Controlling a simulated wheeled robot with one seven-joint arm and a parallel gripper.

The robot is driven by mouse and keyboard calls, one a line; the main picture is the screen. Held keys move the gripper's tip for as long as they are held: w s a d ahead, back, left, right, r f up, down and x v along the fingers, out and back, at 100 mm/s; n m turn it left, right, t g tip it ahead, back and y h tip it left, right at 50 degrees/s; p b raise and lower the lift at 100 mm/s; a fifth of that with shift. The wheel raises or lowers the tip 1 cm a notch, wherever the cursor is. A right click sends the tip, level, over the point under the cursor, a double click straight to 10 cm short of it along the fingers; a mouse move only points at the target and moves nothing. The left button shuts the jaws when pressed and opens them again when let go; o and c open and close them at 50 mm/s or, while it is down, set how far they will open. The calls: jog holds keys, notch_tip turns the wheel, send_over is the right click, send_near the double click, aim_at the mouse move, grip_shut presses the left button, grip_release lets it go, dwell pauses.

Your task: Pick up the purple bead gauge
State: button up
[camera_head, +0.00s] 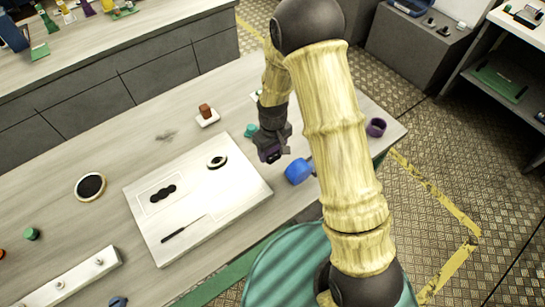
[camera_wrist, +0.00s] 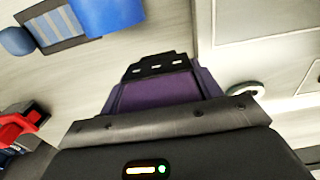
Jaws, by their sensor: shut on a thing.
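The purple bead gauge (camera_wrist: 160,95) is in the jaws of my gripper (camera_wrist: 158,72), its purple face filling the space ahead of the palm in the wrist view. A dark slotted edge lies across its far end. In the head view my gripper (camera_head: 271,152) points down over the table, close to the right corner of the white board, and a small purple patch of the gauge (camera_head: 270,154) shows between its fingers. Most of the gauge is hidden there by the fingers. Whether it touches the table I cannot tell.
A blue object (camera_head: 298,172) lies just right of my gripper, a teal piece (camera_head: 250,130) just behind it. The white board (camera_head: 232,194) carries a ring (camera_head: 217,161) and a dark tool. A purple cup-like object (camera_head: 376,127) stands near the table's right end.

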jog(key=shift+r+b, duration=0.35)
jog(key=shift+r, duration=1.9)
jog(key=o, duration=0.8)
jog(key=c, duration=1)
